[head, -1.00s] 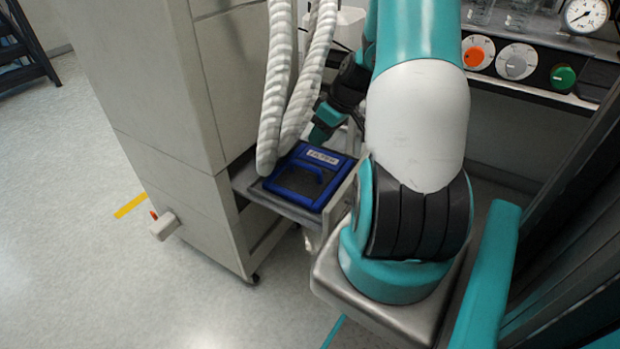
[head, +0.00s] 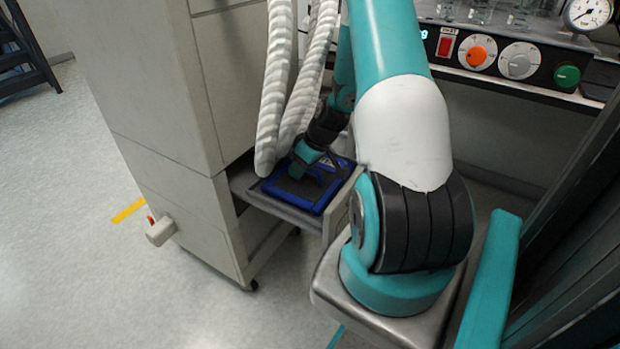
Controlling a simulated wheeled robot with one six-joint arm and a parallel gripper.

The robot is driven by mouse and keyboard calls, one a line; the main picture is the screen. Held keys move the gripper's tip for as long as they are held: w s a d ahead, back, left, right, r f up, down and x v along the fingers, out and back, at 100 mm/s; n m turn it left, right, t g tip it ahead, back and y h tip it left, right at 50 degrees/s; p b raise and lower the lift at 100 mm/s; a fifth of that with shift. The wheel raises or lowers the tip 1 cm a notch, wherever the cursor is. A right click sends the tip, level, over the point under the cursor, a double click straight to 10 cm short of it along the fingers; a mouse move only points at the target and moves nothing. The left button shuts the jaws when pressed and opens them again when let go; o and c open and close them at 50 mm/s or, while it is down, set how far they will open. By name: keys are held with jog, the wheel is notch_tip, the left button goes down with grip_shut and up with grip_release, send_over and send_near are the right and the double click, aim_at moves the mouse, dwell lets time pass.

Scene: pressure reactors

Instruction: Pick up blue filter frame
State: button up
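The blue filter frame (head: 314,203) lies flat in an open drawer (head: 283,210) of the beige cabinet. It is a dark panel with a blue rim; its raised blue handle, seen earlier, is now mostly hidden by my gripper. My gripper (head: 297,174) points down at the frame, right over the handle area.
The beige cabinet (head: 165,100) stands left of the drawer. White ribbed hoses (head: 275,90) hang close beside my gripper. A control panel (head: 495,58) with knobs and glassware is at the back right. Open floor (head: 80,240) lies to the left.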

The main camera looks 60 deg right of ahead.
jog(key=shift+c, duration=0.2)
grip_shut()
